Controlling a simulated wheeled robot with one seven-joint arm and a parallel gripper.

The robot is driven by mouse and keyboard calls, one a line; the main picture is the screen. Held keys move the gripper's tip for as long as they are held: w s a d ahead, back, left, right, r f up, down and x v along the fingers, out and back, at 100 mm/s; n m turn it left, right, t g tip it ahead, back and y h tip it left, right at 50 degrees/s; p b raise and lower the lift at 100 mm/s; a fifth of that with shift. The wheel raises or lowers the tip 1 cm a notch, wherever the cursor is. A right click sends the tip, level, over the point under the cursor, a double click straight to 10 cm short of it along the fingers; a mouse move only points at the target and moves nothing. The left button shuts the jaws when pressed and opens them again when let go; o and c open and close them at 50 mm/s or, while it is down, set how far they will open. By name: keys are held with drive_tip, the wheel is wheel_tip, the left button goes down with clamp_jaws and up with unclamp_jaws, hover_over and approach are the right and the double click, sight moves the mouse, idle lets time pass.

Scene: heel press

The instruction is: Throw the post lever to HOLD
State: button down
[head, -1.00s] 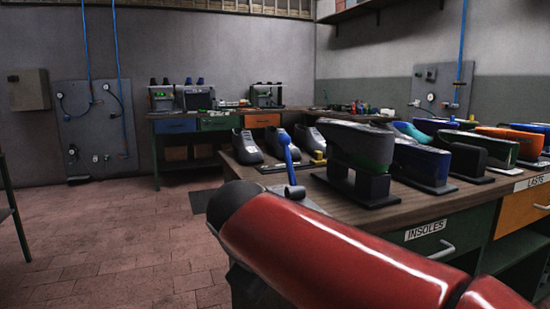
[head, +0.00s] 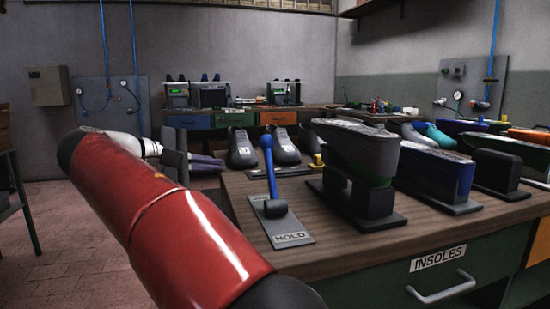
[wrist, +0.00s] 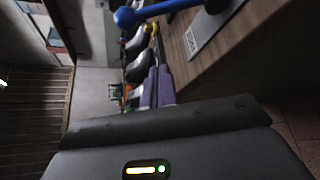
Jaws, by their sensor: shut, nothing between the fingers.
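The post lever (head: 270,170) has a blue handle with a round knob and a dark pivot, on a grey plate (head: 291,229) at the bench's left end. The word HOLD is on the plate's near end. The handle points up, its knob above the plate's far part; its exact lean is hard to tell. My gripper (head: 220,164) is shut and empty, left of the lever and apart from it, beyond the bench's left edge. In the wrist view, my purple-grey fingers (wrist: 158,75) are together, and the blue knob (wrist: 125,17) shows beyond them, near the top.
More lasts on stands (head: 433,168) fill the bench to the right. Open floor (head: 60,240) lies left of the bench.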

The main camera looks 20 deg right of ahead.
sight(270, 169)
drive_tip(key=shift+a+r, duration=0.15)
drive_tip(key=shift+r, duration=0.05)
drive_tip(key=x, duration=1)
drive_tip(key=shift+w+d, duration=0.1)
drive_tip(key=shift+d, duration=0.1)
drive_tip(key=s, duration=0.1)
drive_tip(key=s+r, duration=0.1)
drive_tip(key=shift+s+r, duration=0.25)
drive_tip(key=shift+s+d+r, duration=0.2)
drive_tip(key=shift+s+r, duration=0.1)
drive_tip(key=shift+s, duration=0.25)
drive_tip(key=shift+s+b, duration=0.1)
drive_tip(key=shift+b, duration=0.45)
drive_tip(key=shift+s+r+m+b, duration=0.1)
drive_tip(key=shift+s+m+b, duration=0.05)
drive_tip(key=shift+m+b, duration=0.2)
